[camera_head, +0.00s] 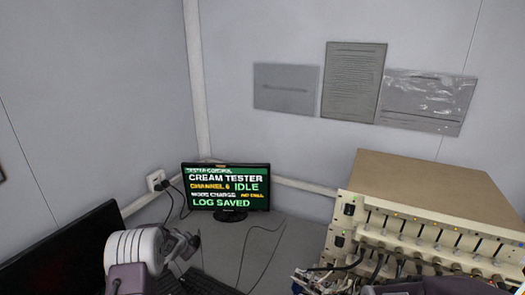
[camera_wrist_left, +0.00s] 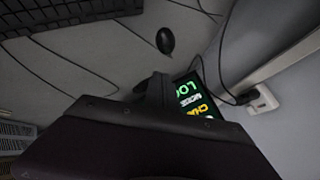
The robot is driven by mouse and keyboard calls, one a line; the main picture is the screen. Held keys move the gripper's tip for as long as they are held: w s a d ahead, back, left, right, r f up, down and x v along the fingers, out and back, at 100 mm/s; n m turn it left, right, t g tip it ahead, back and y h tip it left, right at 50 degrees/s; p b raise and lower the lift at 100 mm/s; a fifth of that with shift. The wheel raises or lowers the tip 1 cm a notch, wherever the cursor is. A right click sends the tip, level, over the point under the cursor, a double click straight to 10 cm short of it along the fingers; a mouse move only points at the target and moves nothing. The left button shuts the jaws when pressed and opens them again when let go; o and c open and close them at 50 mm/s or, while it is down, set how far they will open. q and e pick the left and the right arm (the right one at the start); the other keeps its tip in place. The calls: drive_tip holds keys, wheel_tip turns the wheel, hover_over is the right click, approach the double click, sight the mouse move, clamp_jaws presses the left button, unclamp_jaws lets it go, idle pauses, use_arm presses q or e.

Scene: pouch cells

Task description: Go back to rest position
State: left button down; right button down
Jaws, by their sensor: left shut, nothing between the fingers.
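My left arm comes in at the lower left of the head view, its white and grey wrist in front of the desk. My left gripper (camera_wrist_left: 158,90) fills the lower part of the left wrist view as a dark body with its fingers together, holding nothing. It is in the air, partly covering the small monitor (camera_head: 228,187) in the wrist view. In the head view that monitor reads "CREAM TESTER", "CHANNEL 6 IDLE" and "LOG SAVED". My right gripper is not clearly seen in either view.
The cream tester rack (camera_head: 430,215), with a cabled front, stands at the right. A dark screen (camera_head: 65,250) is at the lower left. A keyboard (camera_head: 205,284) and mouse (camera_wrist_left: 165,40) lie on the desk. A wall socket (camera_head: 156,180) has plugged cables. Desk between monitor and rack is mostly clear.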

use_arm(q)
drive_tip(key=d+r, duration=0.5)
drive_tip(key=r, duration=0.3)
drive_tip(key=s+d+r+n+h, duration=0.1)
drive_tip(key=s+d+r, duration=0.25)
drive_tip(key=s, duration=0.25)
drive_tip(key=s+d+r+n, duration=0.1)
drive_tip(key=s+d+r, duration=0.2)
drive_tip(key=s+d, duration=0.15)
drive_tip(key=s+d+f+n+g, duration=0.1)
drive_tip(key=s+f+n+g, duration=0.1)
drive_tip(key=s, duration=1.1)
drive_tip(key=s+d+f+n+g, duration=0.2)
drive_tip(key=s+f+g, duration=0.3)
drive_tip(key=s, duration=0.8)
drive_tip(key=shift+f+n+g+h, duration=0.3)
drive_tip(key=shift+f+n+h, duration=0.1)
drive_tip(key=shift+n, duration=0.4)
drive_tip(key=shift+s, duration=0.1)
